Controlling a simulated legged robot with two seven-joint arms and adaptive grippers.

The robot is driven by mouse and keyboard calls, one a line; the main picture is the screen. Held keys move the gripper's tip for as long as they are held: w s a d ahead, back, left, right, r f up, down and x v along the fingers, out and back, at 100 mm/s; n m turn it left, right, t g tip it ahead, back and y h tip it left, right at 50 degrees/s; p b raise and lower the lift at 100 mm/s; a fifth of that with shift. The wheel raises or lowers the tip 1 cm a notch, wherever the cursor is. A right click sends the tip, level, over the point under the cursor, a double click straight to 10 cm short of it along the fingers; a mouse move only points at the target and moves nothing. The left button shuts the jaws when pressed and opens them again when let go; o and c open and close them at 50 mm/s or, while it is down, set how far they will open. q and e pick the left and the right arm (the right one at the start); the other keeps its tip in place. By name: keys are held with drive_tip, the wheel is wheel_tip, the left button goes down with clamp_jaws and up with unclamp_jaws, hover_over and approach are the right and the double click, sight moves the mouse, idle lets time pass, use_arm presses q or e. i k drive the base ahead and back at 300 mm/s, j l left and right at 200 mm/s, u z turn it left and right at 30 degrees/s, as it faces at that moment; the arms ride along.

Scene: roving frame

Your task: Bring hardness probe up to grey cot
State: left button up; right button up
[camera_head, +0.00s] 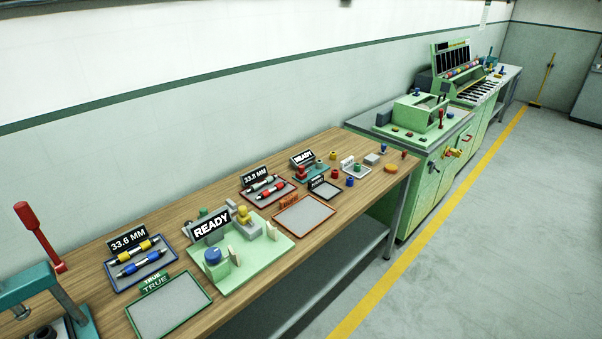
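I cannot tell for certain which thing is the hardness probe or which is the grey cot. Pen-like cylinders with yellow and blue bands (137,261) lie in a blue tray (117,286) by a "33.6 MM" sign. Similar ones with red and green bands (267,188) lie by a "33.8 MM" sign. A small grey block (371,159) sits near the bench's far end, beside a pale holder (362,170) with a green piece in it. Neither of my grippers shows in this view.
A wooden bench (336,223) runs along the wall. On it are a green "READY" fixture (265,260), a green-framed tray (170,308), an orange-framed tray (304,215) and a red-handled press at left (35,230). Green machines (430,165) stand beyond. Floor at right is clear past a yellow line (425,235).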

sight(301, 174)
drive_tip(key=i+l+z, duration=0.15)
drive_tip(key=i+l, duration=0.15)
drive_tip(key=i, duration=0.15)
drive_tip(key=i+l+z, duration=0.1)
drive_tip(key=i+l, duration=0.2)
drive_tip(key=i, duration=0.2)
drive_tip(key=i+l+z, duration=0.15)
drive_tip(key=i, duration=0.35)
